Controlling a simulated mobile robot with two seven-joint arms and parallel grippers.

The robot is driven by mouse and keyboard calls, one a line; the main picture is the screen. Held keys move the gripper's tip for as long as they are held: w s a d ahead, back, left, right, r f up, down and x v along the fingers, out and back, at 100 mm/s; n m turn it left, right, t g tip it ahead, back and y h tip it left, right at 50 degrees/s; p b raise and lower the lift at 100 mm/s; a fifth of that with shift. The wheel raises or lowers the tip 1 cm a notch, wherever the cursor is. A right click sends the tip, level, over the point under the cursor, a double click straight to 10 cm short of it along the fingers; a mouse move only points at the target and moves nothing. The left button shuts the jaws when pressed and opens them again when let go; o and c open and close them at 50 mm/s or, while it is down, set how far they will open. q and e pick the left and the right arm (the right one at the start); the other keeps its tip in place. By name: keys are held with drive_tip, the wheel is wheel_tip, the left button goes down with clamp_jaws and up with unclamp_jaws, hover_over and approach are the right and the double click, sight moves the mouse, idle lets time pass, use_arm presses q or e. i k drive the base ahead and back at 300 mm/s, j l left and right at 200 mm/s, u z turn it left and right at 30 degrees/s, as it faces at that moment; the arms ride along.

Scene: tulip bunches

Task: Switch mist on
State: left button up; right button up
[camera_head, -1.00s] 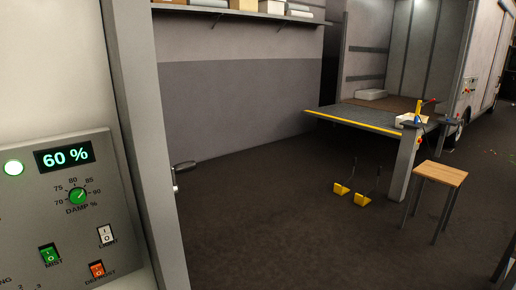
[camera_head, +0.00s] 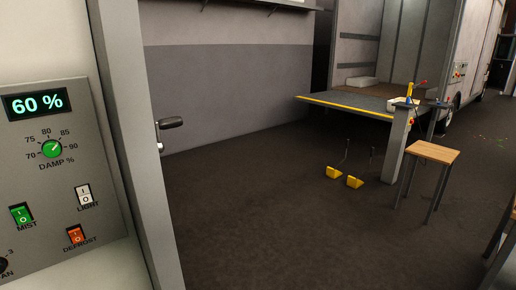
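A grey control panel (camera_head: 100,170) is fixed to the pale wall at the left of the head view. The green MIST rocker switch (camera_head: 21,215) is at its lower left, marked I and O; I cannot tell which way it is pressed. Above it are a green DAMP % dial (camera_head: 51,149) and a display (camera_head: 36,103) reading 60 %. A white LIGHT switch (camera_head: 83,195) and an orange DEFROST switch (camera_head: 75,236) sit to the right of the MIST switch. Neither of my grippers is in view.
A door post with a dark handle (camera_head: 170,122) stands right of the panel. Beyond are open dark floor (camera_head: 260,220), yellow wedges (camera_head: 354,182), a wooden-topped stool (camera_head: 432,152), and a truck's lift platform (camera_head: 350,107). Another piece of furniture is cut off at the right edge.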

sight(22, 215)
drive_tip(key=u, duration=1.6)
